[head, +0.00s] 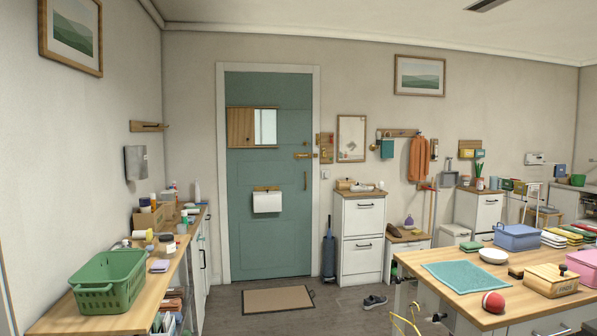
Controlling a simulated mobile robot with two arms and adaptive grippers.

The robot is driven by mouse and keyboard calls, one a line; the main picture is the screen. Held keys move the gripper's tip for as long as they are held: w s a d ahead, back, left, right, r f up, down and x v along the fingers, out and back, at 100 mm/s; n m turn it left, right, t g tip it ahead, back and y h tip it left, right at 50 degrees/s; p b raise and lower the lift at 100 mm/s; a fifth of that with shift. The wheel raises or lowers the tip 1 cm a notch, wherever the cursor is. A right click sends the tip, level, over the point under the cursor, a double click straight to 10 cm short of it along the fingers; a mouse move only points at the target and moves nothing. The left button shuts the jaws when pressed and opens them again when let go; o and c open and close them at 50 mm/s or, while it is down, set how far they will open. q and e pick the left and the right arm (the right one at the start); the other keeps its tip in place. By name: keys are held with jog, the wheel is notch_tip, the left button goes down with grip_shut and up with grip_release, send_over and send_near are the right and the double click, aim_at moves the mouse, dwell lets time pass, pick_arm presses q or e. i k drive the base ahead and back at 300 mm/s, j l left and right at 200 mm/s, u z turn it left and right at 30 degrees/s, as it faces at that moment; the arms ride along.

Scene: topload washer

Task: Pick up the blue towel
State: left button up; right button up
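A flat teal-blue cloth (466,276) lies spread on the wooden top of the island (440,299) at the lower right. It is the nearest match to a blue towel, but I cannot tell for sure that it is the towel. A smaller teal cloth (387,149) hangs from a wall rack beyond the door. Neither of my grippers is in view, and nothing is seen touching either cloth. No washer can be made out.
The island also bears a red ball (493,302), a white bowl (493,256), a wooden box (551,280) and a blue basket (518,237). A green basket (107,282) stands on the left counter. Dark shoes (374,301) lie on the floor. Floor before the door mat (278,300) looks clear.

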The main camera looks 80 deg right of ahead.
aim_at(558, 170)
jog(key=z, duration=4.2)
